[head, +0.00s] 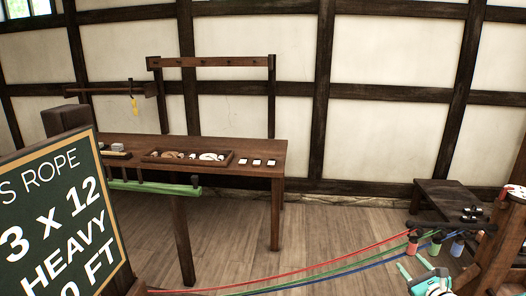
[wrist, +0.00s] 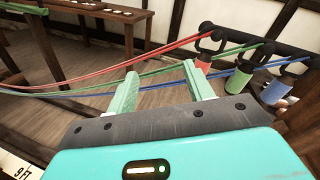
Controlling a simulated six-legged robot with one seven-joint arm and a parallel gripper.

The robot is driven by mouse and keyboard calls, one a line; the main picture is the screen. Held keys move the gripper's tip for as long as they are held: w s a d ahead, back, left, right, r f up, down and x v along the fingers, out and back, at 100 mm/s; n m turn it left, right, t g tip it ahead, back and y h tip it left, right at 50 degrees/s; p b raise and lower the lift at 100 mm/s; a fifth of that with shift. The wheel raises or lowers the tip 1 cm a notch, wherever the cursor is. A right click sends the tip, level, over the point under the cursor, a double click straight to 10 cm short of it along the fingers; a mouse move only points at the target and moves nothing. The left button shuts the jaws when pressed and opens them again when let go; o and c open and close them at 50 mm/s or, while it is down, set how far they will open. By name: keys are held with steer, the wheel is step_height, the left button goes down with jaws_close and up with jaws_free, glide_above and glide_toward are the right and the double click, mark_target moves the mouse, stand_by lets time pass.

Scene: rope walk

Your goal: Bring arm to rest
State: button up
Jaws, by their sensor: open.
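My gripper (wrist: 163,88) is open in the wrist view, with its two pale green fingers spread apart and nothing between them. The red rope (wrist: 110,68), green rope (wrist: 90,90) and blue rope (wrist: 150,82) run behind the fingers in that view. I cannot tell whether the fingers touch them. In the head view my gripper (head: 412,278) is at the lower right, just below the blue rope (head: 350,269). The red rope (head: 300,272) and green rope (head: 330,272) stretch left across the floor area.
Hooks with red (head: 412,245), green (head: 436,243) and blue (head: 457,246) bobbins stand at the right, near a wooden post (head: 497,256). A table (head: 235,145) with a tray (head: 150,157) stands at the back. A chalkboard sign (head: 60,220) fills the lower left. Floor (head: 330,225) between is open.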

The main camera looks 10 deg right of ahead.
steer(key=w+a+r+n+g+y, duration=0.25)
steer(key=a+n+y, duration=0.2)
steer(key=a, duration=0.45)
steer(key=w+a+r+n+g+y, duration=0.1)
steer(key=a+r+n+y, duration=0.3)
steer(key=a, duration=0.5)
steer(key=s+a+r+n+g, duration=0.1)
steer(key=s+a+n+g, duration=0.2)
steer(key=a+n, duration=0.35)
steer(key=s+a+r+n+g, duration=0.2)
steer(key=s+a+n+g, duration=0.15)
steer(key=a, duration=0.55)
steer(key=s+a+r+n+g+h, duration=0.1)
steer(key=s+a+r+n+h, duration=0.2)
steer(key=s+n, duration=0.4)
steer(key=s+a+r+n+h, duration=0.4)
steer(key=s+n, duration=0.3)
steer(key=s, duration=0.5)
steer(key=shift+s+a+r+g, duration=0.15)
steer(key=shift+r+g, duration=0.15)
steer(key=shift+g, duration=0.1)
steer(key=shift+h, duration=0.25)
